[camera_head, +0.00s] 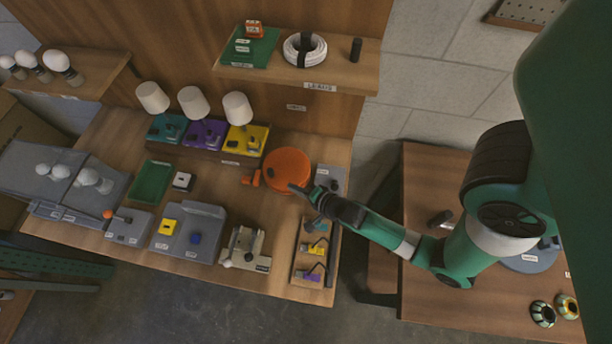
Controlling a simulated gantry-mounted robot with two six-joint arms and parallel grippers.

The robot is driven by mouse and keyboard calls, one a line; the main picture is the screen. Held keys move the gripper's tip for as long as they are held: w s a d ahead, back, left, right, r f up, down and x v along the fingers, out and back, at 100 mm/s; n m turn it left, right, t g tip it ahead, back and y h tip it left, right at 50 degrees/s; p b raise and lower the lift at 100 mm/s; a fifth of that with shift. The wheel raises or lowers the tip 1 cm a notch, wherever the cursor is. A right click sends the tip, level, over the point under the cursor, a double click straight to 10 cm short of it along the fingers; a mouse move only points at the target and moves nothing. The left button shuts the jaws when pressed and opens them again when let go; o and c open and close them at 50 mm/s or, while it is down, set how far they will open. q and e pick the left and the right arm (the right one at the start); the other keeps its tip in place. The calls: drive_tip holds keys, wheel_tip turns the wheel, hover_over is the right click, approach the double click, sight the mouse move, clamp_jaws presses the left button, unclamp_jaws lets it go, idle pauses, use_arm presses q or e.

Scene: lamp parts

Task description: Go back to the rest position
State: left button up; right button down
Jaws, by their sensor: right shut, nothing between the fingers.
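My right arm comes in from the right, green with black and white joints. Its gripper (298,190) is shut and empty, with its tip over the right edge of the orange round piece (284,170) on the workbench; I cannot tell whether they touch. My left gripper is not in view. Three lamps with white shades (193,103) stand in a row on teal, purple and yellow bases at the back of the bench. A wooden tray (301,284) below my right gripper holds small yellow and purple parts with dark bent pieces.
A green tray (150,181) and a beige fixture (246,247) are on the bench. A shelf behind holds a white cable coil (304,49). A second wooden table (430,185) stands right, across a floor gap.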

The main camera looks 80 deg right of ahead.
drive_tip(key=v, duration=0.5)
drive_tip(key=shift+s+a+r+b, duration=0.15)
drive_tip(key=shift+a+r+b, duration=0.15)
drive_tip(key=shift+b, duration=0.05)
